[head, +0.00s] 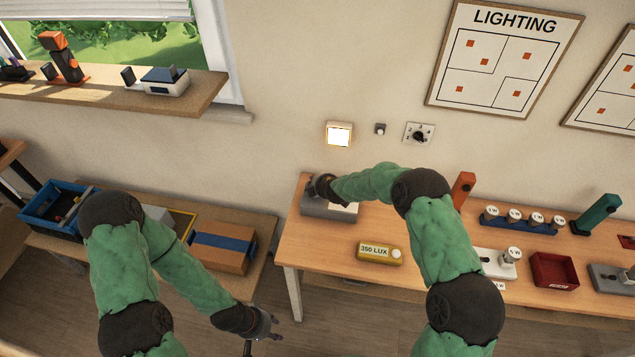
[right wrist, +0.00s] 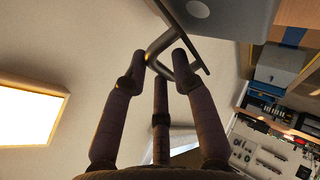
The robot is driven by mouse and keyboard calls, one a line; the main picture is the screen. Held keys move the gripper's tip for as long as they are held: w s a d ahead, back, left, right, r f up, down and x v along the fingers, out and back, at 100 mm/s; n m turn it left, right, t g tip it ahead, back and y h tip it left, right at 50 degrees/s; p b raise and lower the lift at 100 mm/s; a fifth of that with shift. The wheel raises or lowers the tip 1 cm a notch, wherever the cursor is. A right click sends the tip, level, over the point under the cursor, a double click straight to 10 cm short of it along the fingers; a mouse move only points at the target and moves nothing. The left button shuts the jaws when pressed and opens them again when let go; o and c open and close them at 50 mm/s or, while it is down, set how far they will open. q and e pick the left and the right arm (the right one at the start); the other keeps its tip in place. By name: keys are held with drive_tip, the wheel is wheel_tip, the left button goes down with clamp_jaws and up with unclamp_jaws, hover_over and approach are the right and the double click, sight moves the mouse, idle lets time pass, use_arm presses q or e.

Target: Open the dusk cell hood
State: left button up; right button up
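My right gripper (head: 318,187) is at the grey box (head: 340,212) at the left end of the wooden table, partly hidden by my arm. In the right wrist view, its fingertips (right wrist: 160,62) are at a dark bent handle (right wrist: 162,42) on a grey body (right wrist: 240,14); whether they grip it is unclear. I cannot tell for sure whether this body is the dusk cell hood. My left gripper (head: 268,324) is open and empty, low in front of the table. A white device with a dark blue top (head: 165,81) stands on the windowsill.
A lit square lamp (head: 339,134), a small sensor (head: 380,129) and a switch (head: 419,133) are on the wall. A yellow 350 LUX block (head: 379,253) and a red tray (head: 554,270) are on the table. A cardboard box (head: 222,247) stands on the left bench.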

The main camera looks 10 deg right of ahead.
drive_tip(key=v, duration=1.2)
idle(0.4)
